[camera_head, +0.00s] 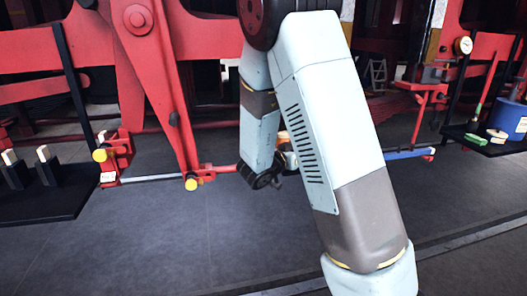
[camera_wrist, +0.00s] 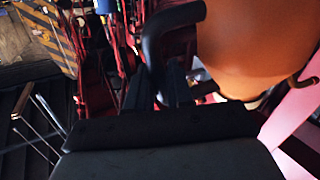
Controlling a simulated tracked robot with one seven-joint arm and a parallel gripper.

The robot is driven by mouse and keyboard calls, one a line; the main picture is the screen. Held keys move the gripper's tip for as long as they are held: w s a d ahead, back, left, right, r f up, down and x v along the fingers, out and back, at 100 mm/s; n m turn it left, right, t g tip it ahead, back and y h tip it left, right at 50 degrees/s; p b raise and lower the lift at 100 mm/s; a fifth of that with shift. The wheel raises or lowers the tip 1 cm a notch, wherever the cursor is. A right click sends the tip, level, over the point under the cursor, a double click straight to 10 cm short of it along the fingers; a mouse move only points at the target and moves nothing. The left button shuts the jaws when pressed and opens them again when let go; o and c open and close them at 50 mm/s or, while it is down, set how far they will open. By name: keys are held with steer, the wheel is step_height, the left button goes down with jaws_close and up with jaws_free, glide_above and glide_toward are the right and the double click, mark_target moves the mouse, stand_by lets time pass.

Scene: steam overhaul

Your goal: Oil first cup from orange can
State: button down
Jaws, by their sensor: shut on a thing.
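The orange can (camera_wrist: 258,45) fills the upper right of the wrist view, close to the camera, with a thin curved spout-like piece at its right side. Its dark curved handle (camera_wrist: 172,18) reaches down to my gripper (camera_wrist: 158,88), whose dark fingers are shut on it. In the head view my gripper (camera_head: 266,180) hangs low beside red linkage; the can is mostly hidden behind my arm. Yellow round caps show on the red linkage, one at left (camera_head: 99,155) and one lower in the middle (camera_head: 191,184). I cannot tell which of them is the first cup.
A black bench (camera_head: 60,207) with small pale-topped blocks stands at left. At right a dark shelf (camera_head: 480,146) holds a blue drum (camera_head: 508,116) and small items. A blue bar (camera_head: 408,154) sticks out right of my arm. The grey floor in front is clear.

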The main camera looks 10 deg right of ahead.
steer(key=s+d+r, duration=0.2)
steer(key=s+d, duration=0.4)
steer(key=d, duration=0.3)
stand_by(0.3)
stand_by(0.4)
steer(key=shift+w+a+f, duration=0.35)
steer(key=shift+w+a, duration=0.65)
steer(key=shift+a, duration=0.5)
steer(key=shift+w+a+f, duration=0.3)
steer(key=shift+w+a, duration=0.7)
steer(key=shift+a, duration=0.5)
steer(key=shift+w+a+f, duration=0.35)
steer(key=shift+w+a, duration=0.65)
steer(key=shift+a, duration=0.5)
steer(key=shift+r, duration=0.1)
steer(key=shift+w+a+r+n+g+y, duration=0.1)
steer(key=shift+r+n, duration=0.2)
steer(key=shift+n, duration=0.35)
steer(key=shift+w+d+r+n+g+y, duration=0.1)
steer(key=shift+r+n, duration=0.25)
steer(key=shift+n, duration=0.25)
steer(key=shift+w+a+r+n+g+y, duration=0.1)
steer(key=shift+r+n, duration=0.2)
steer(key=shift+n, duration=0.35)
steer(key=shift+s+f+m, duration=0.15)
steer(key=shift+f+m, duration=0.4)
steer(key=shift+m, duration=0.4)
steer(key=shift+s+f+m, duration=0.15)
steer(key=shift+f+m, duration=0.35)
steer(key=shift+m, duration=0.45)
